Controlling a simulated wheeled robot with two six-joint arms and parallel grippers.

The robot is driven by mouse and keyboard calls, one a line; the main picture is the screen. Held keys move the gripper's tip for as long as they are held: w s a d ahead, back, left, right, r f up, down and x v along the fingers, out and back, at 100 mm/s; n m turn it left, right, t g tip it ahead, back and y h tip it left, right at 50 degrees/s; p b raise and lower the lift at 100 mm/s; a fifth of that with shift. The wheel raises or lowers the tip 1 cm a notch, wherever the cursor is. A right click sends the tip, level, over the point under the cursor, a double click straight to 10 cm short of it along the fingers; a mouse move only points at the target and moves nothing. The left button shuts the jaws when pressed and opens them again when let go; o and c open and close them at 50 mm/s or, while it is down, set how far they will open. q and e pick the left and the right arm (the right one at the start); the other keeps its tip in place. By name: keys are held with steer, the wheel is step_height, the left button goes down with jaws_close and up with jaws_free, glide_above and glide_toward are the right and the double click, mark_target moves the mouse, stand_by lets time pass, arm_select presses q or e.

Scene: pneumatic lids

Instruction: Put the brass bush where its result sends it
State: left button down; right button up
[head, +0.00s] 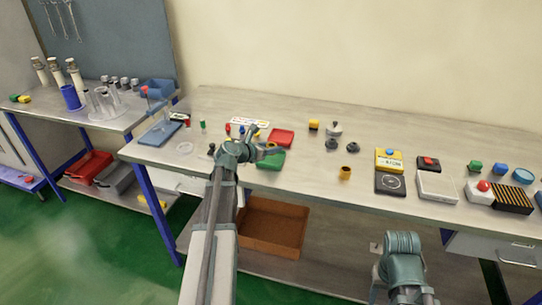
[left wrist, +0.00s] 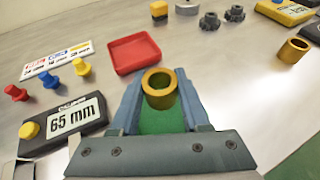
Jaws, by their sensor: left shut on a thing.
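My left gripper (head: 268,150) is shut on a brass bush (left wrist: 160,88), a gold ring that stands upright between the fingertips in the left wrist view. It is over the green tray (head: 270,161), whose floor shows between the fingers (left wrist: 160,121). The red tray (head: 281,137) lies just behind; it also shows in the left wrist view (left wrist: 134,52). A dark gauge (left wrist: 62,124) reads "65 mm" and has a yellow button. A second brass bush (head: 345,173) stands apart on the table. My right arm shows at lower right; its jaws cannot be made out.
A printed card (left wrist: 57,61) lies behind red, blue and yellow pegs. Dark knobbed parts (head: 331,145) stand behind. A yellow device (head: 388,159), a black plate (head: 390,183) and a white box (head: 436,185) stand right. The bench between green tray and second bush is clear.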

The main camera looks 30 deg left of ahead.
mark_target(271, 160)
arm_select(q)
steer(key=shift+s+f+b, duration=0.1)
steer(key=shift+f+b, duration=0.85)
steer(key=shift+f, duration=0.6)
arm_select(e)
steer(key=shift+f, duration=1.55)
arm_select(q)
steer(key=shift+f, duration=0.1)
steer(key=c, duration=0.7)
jaws_free()
arm_select(e)
steer(key=shift+f, duration=0.1)
arm_select(q)
steer(key=shift+s+r, duration=0.1)
steer(key=shift+r, duration=0.2)
steer(key=p+v, duration=0.4)
steer(key=v, duration=0.7)
steer(key=shift+s+a+p, duration=0.15)
steer(key=shift+s+p, duration=0.2)
steer(key=shift+s, duration=0.05)
arm_select(e)
step_height(271, 160, up, 5)
steer(key=shift+f, duration=0.1)
